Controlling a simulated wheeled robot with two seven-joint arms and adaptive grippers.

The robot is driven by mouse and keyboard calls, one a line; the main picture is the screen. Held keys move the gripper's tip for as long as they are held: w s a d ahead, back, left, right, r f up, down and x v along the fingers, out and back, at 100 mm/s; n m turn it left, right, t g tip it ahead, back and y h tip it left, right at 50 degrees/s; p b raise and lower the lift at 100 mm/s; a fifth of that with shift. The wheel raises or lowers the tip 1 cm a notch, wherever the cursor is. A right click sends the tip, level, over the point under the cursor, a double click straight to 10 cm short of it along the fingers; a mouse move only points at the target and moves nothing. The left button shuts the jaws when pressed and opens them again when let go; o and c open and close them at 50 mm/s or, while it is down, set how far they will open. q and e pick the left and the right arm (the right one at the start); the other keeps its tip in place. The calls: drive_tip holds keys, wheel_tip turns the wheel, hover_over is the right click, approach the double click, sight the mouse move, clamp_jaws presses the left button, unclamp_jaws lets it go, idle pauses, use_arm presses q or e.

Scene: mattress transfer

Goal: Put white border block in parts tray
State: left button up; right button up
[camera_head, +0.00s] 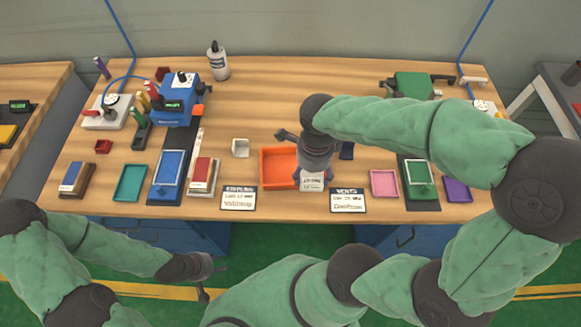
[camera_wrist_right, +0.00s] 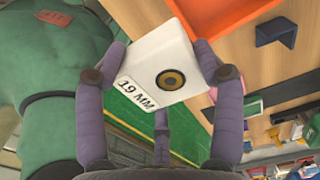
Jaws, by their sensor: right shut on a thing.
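A white block with a "19 MM" label and a dark, gold-ringed round mark (camera_wrist_right: 170,68) is between the fingers of my right gripper (camera_wrist_right: 160,75). In the head view, my right gripper (camera_head: 313,172) points down at the right edge of the orange tray (camera_head: 265,184). The white block (camera_head: 312,184) shows below the fingers, beside the tray rather than inside it. The orange tray looks empty; its rim also shows at the top of the right wrist view (camera_wrist_right: 222,20). My left gripper (camera_head: 207,280) hangs in front of the table, its fingers apart and empty.
A small white open block (camera_head: 240,147) stands left of the tray. Label cards (camera_head: 239,198) (camera_head: 348,200) lie along the front edge. A teal tray (camera_head: 130,183), pink tray (camera_head: 384,184) and blue machine (camera_head: 176,100) stand nearby. The table's back middle is clear.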

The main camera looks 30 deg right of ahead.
drive_tip(key=w+f+b, duration=0.2)
drive_tip(key=w+f, duration=0.2)
drive_tip(key=w, duration=0.3)
drive_tip(key=b, duration=0.2)
hover_over(289, 171)
drive_tip(key=f, duration=0.3)
drive_tip(key=shift+s+f, duration=0.35)
drive_tip(key=shift+f, duration=0.05)
drive_tip(key=f, duration=0.2)
drive_tip(key=f+b, duration=0.1)
drive_tip(key=f, duration=0.1)
drive_tip(key=shift+w, duration=0.4)
drive_tip(key=shift+f+b, duration=0.1)
drive_tip(key=shift+b, duration=0.2)
drive_tip(key=o, duration=0.9)
